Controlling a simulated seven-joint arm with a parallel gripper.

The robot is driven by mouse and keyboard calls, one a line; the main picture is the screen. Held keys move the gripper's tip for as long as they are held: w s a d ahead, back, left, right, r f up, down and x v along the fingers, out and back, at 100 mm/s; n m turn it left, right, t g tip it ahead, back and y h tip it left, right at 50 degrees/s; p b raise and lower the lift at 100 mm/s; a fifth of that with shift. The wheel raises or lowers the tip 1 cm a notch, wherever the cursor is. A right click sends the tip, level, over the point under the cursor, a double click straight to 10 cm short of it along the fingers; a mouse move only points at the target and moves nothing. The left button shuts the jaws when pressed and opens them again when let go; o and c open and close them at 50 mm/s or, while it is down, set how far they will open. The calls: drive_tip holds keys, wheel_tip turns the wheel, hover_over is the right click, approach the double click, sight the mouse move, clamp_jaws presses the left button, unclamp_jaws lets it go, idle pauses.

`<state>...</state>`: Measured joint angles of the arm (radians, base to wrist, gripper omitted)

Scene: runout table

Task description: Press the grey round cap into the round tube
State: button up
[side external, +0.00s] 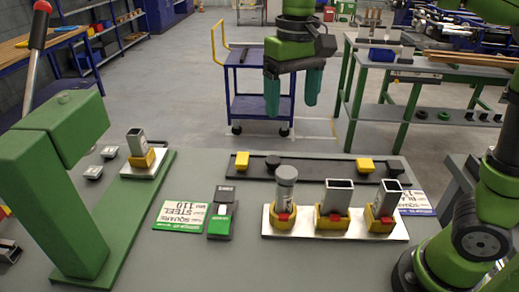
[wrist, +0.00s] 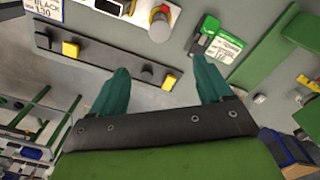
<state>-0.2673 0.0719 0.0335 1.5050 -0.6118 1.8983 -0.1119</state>
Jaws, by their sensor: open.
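The round tube (side external: 285,196) stands upright in a yellow holder with a red clamp, at the left end of a pale plate. A grey round cap (side external: 286,174) appears to sit on its top; I cannot tell how deep it sits. The tube's holder also shows at the top of the wrist view (wrist: 160,25). My gripper (side external: 292,105) is open and empty, high above and behind the tube, with its teal fingers pointing down. In the wrist view the gripper (wrist: 160,64) has its fingers wide apart with nothing between them.
Two square tubes (side external: 335,196) (side external: 386,202) stand right of the round tube. A dark rack (side external: 300,169) behind carries yellow and dark caps. A green press (side external: 65,190) with a red-handled lever stands at left, with another clamped square tube (side external: 136,141) on its base.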

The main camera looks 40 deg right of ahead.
sight(286, 172)
drive_tip(key=shift+r, duration=0.1)
drive_tip(key=shift+c, duration=0.3)
drive_tip(key=shift+s+f, duration=0.1)
drive_tip(key=shift+f, duration=0.1)
drive_tip(key=shift+c, duration=1.2)
wheel_tip(286, 172, down, 8)
drive_tip(key=n, duration=0.3)
drive_tip(key=shift+s+r, duration=0.15)
drive_tip(key=shift+r, duration=0.05)
drive_tip(key=c, duration=1)
drive_tip(key=shift+f+n, duration=0.3)
drive_tip(key=shift+f, duration=0.05)
clamp_jaws()
drive_tip(key=shift+w+f, duration=0.25)
drive_tip(key=shift+f, duration=2.7)
